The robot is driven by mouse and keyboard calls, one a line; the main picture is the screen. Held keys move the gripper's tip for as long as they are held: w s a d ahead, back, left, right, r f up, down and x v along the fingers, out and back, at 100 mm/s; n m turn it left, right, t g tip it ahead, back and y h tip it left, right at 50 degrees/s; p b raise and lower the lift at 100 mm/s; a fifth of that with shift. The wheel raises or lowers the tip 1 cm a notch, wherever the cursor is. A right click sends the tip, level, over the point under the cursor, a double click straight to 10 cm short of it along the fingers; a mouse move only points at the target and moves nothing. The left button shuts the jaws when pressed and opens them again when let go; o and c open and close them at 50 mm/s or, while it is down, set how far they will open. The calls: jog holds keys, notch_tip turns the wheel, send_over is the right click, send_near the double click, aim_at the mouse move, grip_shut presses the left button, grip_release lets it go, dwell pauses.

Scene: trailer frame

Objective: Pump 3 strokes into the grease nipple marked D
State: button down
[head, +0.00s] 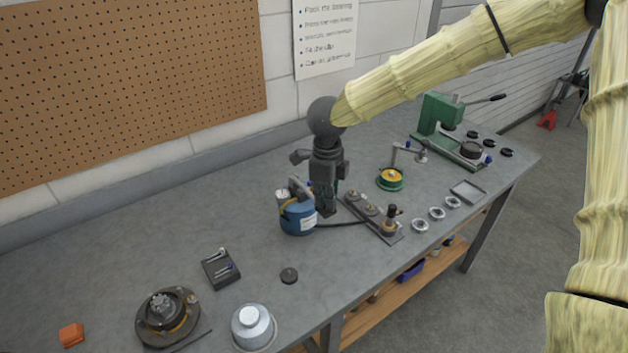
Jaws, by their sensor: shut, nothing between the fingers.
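A blue grease pump (298,217) with a label and a lever on top stands on the workbench. A black hose (343,223) runs right from it to a dark coupler (391,215). The coupler stands upright at the near right end of a grey bar (362,212) carrying several round fittings; I cannot tell how it is seated. Letters on the bar are too small to read, so I cannot tell which nipple is D. My gripper (326,209) is shut and empty, pointing down just right of the pump and partly in front of its lever. Whether it touches the lever is unclear.
Right of the bar are several metal rings (437,213), a grey tray (468,192), a green tin (391,179) and a green press (443,117). A hub (168,316), a dark block (221,269) and a metal can (253,326) stand front left. The bench's left middle is clear.

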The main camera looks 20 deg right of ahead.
jog(key=shift+w+a+r+p, duration=0.1)
jog(key=shift+w+r+p, duration=0.15)
jog(key=shift+r+p, duration=1.15)
jog(key=shift+w+a+r+p, duration=0.1)
jog(key=shift+w+r+p, duration=0.1)
jog(key=shift+r+p, duration=1.2)
jog(key=shift+f, duration=0.3)
jog(key=shift+s+d+f, duration=0.1)
jog(key=shift+s+f, duration=0.05)
jog(key=shift+f, duration=0.4)
jog(key=shift+s+d+f, duration=0.1)
jog(key=shift+s+f, duration=0.05)
jog(key=shift+f, duration=0.35)
jog(key=shift+f+b, duration=0.15)
jog(key=shift+b, duration=0.15)
jog(key=shift+f, duration=0.15)
jog(key=shift+s+f, duration=0.15)
jog(key=shift+f, duration=0.8)
